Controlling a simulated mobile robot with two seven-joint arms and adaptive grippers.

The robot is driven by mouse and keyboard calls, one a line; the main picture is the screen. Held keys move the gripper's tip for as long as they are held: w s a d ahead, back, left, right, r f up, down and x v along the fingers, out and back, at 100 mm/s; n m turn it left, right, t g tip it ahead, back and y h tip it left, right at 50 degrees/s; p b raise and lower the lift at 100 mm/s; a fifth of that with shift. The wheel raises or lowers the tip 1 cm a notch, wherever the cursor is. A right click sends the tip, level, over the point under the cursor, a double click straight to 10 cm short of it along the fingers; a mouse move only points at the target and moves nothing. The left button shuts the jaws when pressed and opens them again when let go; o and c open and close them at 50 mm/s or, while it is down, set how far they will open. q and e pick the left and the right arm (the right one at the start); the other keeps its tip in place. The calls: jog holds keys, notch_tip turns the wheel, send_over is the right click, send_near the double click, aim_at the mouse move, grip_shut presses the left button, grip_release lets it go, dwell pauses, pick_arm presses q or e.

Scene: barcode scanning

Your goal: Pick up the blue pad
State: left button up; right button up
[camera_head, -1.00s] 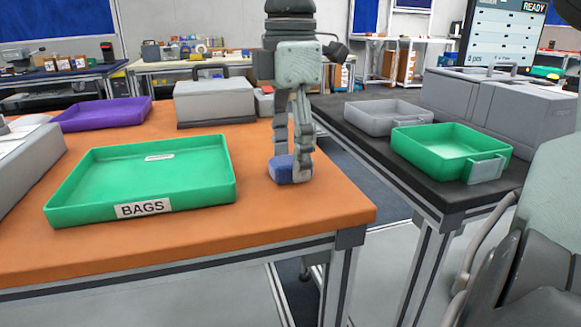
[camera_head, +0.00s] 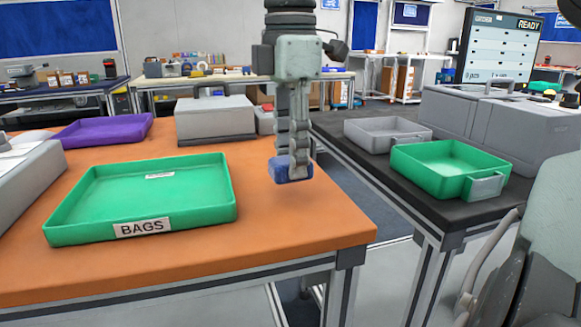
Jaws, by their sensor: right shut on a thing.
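The blue pad (camera_head: 294,168) is between the fingers of my right gripper (camera_head: 294,158), near the right side of the orange table (camera_head: 290,225). My right gripper points straight down and is shut on the pad. The pad appears to be a little above the table top. The fingers hide part of the pad's upper side. My left gripper is not in view.
A green tray labelled BAGS (camera_head: 140,228) lies left of the pad. A grey box (camera_head: 215,118) and a purple tray (camera_head: 102,130) stand behind. Across a gap, a dark table holds a green bin (camera_head: 435,172) and a grey tray (camera_head: 388,135). The orange table's front right is clear.

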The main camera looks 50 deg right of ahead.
jog(key=a+r, duration=0.8)
jog(key=a, duration=0.3)
jog(key=shift+w+a, duration=0.35)
jog(key=shift+w, duration=0.05)
jog(key=o, duration=0.3)
jog(key=c, duration=0.4)
jog(key=shift+a, duration=0.1)
